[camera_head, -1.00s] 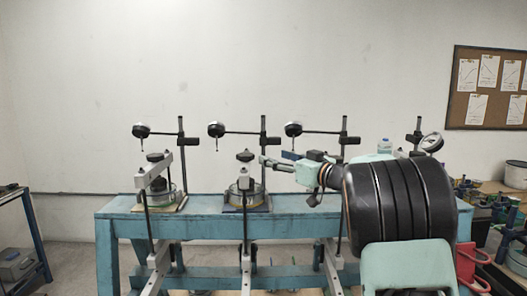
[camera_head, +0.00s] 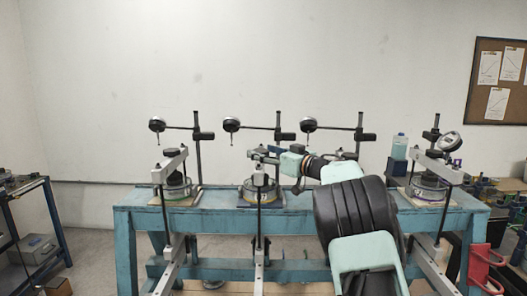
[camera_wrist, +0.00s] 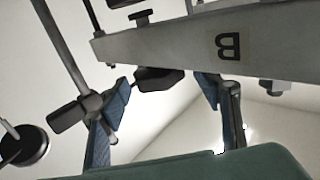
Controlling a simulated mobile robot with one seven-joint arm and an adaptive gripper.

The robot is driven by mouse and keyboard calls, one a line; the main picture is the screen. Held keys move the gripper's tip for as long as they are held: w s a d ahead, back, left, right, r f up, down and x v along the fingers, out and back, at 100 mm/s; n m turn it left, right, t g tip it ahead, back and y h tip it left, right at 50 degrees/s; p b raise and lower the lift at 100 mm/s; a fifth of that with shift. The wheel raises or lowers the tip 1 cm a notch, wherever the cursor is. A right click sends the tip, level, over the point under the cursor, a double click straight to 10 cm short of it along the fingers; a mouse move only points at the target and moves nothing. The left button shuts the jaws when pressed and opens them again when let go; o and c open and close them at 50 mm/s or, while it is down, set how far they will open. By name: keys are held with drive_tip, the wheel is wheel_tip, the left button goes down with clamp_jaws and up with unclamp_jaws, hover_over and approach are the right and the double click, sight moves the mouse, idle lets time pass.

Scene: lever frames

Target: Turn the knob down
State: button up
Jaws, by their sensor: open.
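Three similar lever units stand on a blue bench (camera_head: 225,218), each with a metal beam and a dark knob. The left unit's dark knob (camera_head: 172,151) shows clearly. My gripper (camera_head: 258,154) is at the top of the middle unit (camera_head: 258,187) and partly hides its knob. In the wrist view a grey beam (camera_wrist: 180,42) marked "B" crosses the top. A dark knob (camera_wrist: 158,78) sits against the beam, between the blue-padded fingers of my gripper (camera_wrist: 165,88). The fingers are apart, with visible gaps on both sides of the knob.
Dial gauges (camera_head: 157,125) on thin arms and posts stand behind the units. A dark post (camera_wrist: 66,50) and a gauge (camera_wrist: 24,146) lie close to one finger in the wrist view. A blue shelf (camera_head: 50,215) is at left.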

sight(263, 152)
drive_tip(key=c, duration=1.1)
drive_tip(key=shift+s+a+r+m+t+h+b, duration=0.1)
drive_tip(key=shift+a+m+t+h+b, duration=0.05)
drive_tip(key=shift+m+t+h+b, duration=0.55)
drive_tip(key=shift+c, duration=0.3)
drive_tip(key=shift+m+t+h+b, duration=0.8)
drive_tip(key=shift+m+h+b, duration=0.1)
drive_tip(key=shift+h, duration=0.4)
drive_tip(key=o, duration=1.2)
drive_tip(key=shift+c, duration=0.2)
wheel_tip(263, 152, up, 10)
